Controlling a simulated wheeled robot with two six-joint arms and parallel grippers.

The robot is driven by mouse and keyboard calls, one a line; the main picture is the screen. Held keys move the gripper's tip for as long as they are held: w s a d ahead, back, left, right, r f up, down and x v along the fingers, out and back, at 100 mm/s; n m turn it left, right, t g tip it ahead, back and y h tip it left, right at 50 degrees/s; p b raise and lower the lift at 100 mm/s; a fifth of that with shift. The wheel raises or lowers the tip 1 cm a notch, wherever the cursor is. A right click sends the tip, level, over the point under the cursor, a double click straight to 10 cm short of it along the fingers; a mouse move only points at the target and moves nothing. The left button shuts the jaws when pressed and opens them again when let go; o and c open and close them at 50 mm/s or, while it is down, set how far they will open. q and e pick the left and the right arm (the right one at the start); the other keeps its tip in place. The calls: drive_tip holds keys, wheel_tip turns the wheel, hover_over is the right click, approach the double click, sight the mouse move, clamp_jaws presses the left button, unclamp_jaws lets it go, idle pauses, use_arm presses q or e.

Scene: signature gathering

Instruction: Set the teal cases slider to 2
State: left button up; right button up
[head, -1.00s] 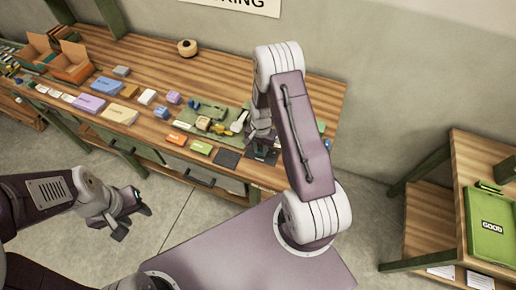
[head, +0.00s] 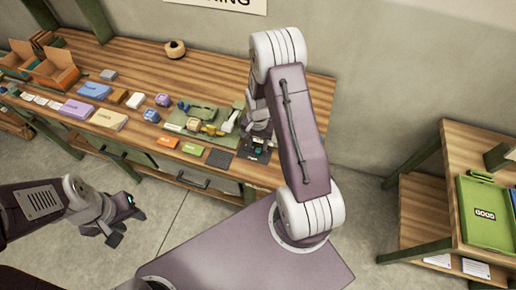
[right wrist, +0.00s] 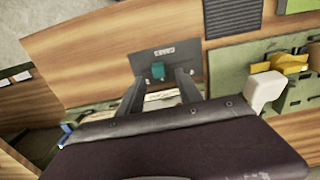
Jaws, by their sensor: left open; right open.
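The cases slider is a dark plate (right wrist: 186,62) with white lettering near the table's front edge in the right wrist view. Its teal knob (right wrist: 158,71) sits between the fingertips of my right gripper (right wrist: 160,80), which is open around or just short of it; I cannot tell whether they touch. In the head view the plate (head: 255,154) shows just below my right gripper (head: 258,138), partly covered by the arm. The scale marks are too small to read. My left gripper (head: 124,220) is open and empty, out over the floor in front of the table.
A green mat (head: 184,122) with several small tools and a white-handled item (right wrist: 265,90) lies beside the plate. A green tray (head: 484,232) stands on the right table.

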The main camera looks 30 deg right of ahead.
sight(258, 150)
wheel_tip(258, 150, up, 5)
drive_tip(key=shift+f, duration=0.1)
idle(0.5)
